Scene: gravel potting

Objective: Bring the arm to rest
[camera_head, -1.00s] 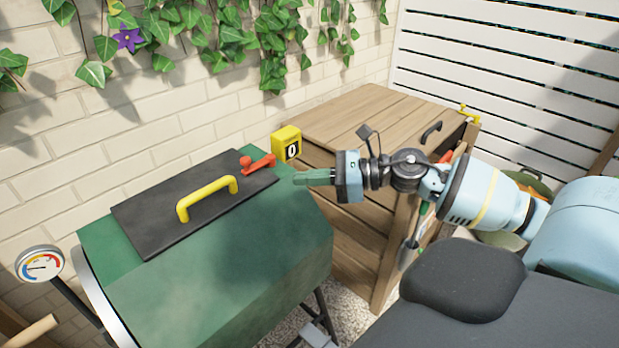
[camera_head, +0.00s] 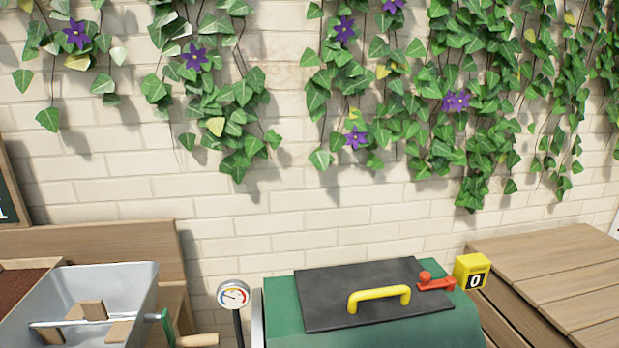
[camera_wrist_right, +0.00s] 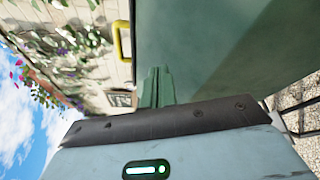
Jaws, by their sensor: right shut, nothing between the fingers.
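My right gripper (camera_wrist_right: 158,88) shows in the right wrist view, with its green fingers together and nothing between them. It is beside a green drum-like body (camera_wrist_right: 220,50), apart from it as far as I can tell. The yellow handle (camera_wrist_right: 122,40) on that body shows beyond the fingers. In the head view neither of my arms shows. The green body (camera_head: 285,310) stands against the wall there, with a black lid (camera_head: 330,295) and the yellow handle (camera_head: 380,296) on top.
A red lever (camera_head: 436,284) and a yellow counter reading 0 (camera_head: 470,268) sit at the lid's right. A round gauge (camera_head: 233,294) stands left. A grey tub (camera_head: 60,290) holds wood pieces. A wooden box (camera_head: 560,265) is at right. Ivy (camera_head: 430,100) hangs on the brick wall.

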